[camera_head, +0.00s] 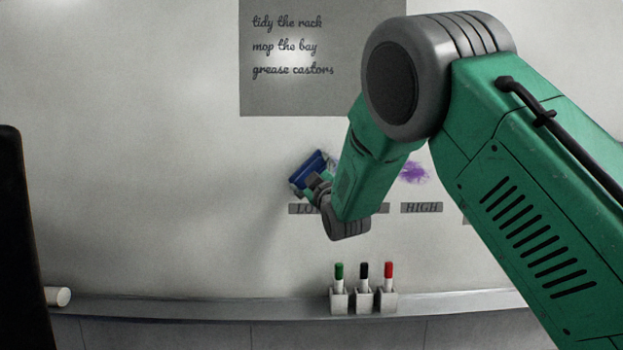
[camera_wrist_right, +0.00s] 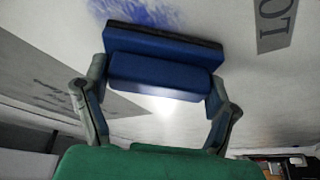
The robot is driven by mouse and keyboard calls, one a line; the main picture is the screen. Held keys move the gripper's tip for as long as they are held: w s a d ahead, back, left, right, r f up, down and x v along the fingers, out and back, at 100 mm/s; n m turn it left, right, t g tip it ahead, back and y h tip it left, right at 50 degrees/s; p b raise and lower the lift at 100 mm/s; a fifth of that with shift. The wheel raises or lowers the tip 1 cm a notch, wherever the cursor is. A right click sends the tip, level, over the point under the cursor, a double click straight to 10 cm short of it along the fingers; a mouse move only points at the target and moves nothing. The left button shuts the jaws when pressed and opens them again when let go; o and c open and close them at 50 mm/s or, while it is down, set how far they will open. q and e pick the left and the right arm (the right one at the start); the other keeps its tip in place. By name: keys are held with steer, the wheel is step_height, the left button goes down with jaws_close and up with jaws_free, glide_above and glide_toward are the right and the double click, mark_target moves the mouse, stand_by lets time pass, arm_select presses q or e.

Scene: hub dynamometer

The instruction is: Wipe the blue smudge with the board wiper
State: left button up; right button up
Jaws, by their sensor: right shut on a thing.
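The board wiper (camera_head: 310,172) is blue with a dark pad along its far edge. My right gripper (camera_head: 318,184) is shut on it, with one finger on each end in the right wrist view, where the wiper (camera_wrist_right: 160,75) fills the middle. The blue smudge (camera_wrist_right: 147,12) shows on the whiteboard just beyond the pad, at the top of that view. In the head view my right forearm and the wiper hide most or all of it. The pad is close to the board; I cannot tell whether it touches. My left gripper is not in view.
A purple smudge (camera_head: 414,172) lies right of my forearm, above the HIGH label (camera_head: 421,208). The LO label (camera_head: 303,209) is partly covered. A grey note (camera_head: 290,95) hangs above. Green, black and red markers stand in holders (camera_head: 363,301) on the ledge (camera_head: 200,307).

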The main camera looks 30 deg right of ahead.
steer(key=shift+s+d, duration=0.2)
steer(key=shift+s, duration=0.05)
steer(key=shift+s+d+r, duration=0.1)
steer(key=shift+s+d, duration=0.1)
steer(key=shift+s, duration=0.05)
steer(key=shift+s+d+b, duration=0.3)
steer(key=d, duration=0.1)
steer(key=s+d, duration=0.1)
steer(key=d, duration=0.2)
steer(key=shift+s+b, duration=0.25)
steer(key=shift+b, duration=0.05)
steer(key=shift+s+d, duration=0.1)
steer(key=shift+s, duration=0.05)
